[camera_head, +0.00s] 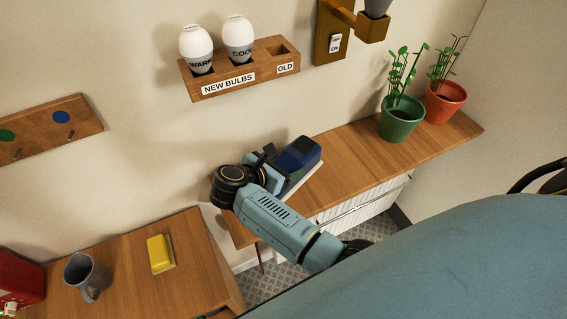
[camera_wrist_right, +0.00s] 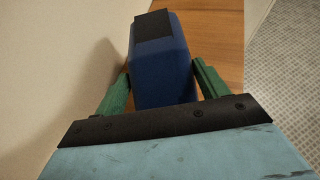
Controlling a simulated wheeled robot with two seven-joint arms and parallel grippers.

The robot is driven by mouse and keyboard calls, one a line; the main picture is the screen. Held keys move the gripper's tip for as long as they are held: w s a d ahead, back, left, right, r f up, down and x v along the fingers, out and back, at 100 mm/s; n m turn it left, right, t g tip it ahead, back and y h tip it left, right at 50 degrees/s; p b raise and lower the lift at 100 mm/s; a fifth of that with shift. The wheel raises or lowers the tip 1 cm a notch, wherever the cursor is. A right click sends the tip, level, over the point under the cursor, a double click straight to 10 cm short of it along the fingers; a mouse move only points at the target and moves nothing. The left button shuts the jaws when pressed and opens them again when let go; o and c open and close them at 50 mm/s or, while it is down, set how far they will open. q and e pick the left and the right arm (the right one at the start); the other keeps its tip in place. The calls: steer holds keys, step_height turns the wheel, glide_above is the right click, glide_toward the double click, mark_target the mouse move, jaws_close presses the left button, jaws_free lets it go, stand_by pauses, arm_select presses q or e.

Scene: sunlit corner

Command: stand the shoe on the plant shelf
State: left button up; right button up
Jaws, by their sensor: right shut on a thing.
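The shoe (camera_head: 300,154) is dark blue with a pale edge along its underside, over the near-left part of the plant shelf (camera_head: 350,155). My right gripper (camera_head: 276,168) is shut on it. In the right wrist view the shoe (camera_wrist_right: 160,65) sits between the two green fingers of the right gripper (camera_wrist_right: 162,82), with wooden board behind it. I cannot tell whether the shoe touches the shelf. The gripper hides part of the shoe in the head view. My left gripper is not in view.
A green pot (camera_head: 400,122) and an orange pot (camera_head: 443,103) with plants stand at the shelf's far right end. The shelf is bare between the shoe and the green pot. A bulb rack (camera_head: 240,88) hangs above. A table (camera_head: 190,235) at lower left holds a mug (camera_head: 86,275) and a yellow block (camera_head: 160,252).

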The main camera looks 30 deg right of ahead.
steer(key=shift+f, duration=0.1)
steer(key=o, duration=1.1)
steer(key=shift+o, duration=0.2)
steer(key=b+v, duration=0.1)
steer(key=v, duration=0.5)
steer(key=shift+s+a+b, duration=0.1)
steer(key=shift+a+b, duration=0.1)
steer(key=shift+b, duration=0.15)
steer(key=shift+s+a+r, duration=0.15)
steer(key=shift+a+r, duration=0.3)
steer(key=shift+r, duration=0.05)
steer(key=shift+d, duration=0.1)
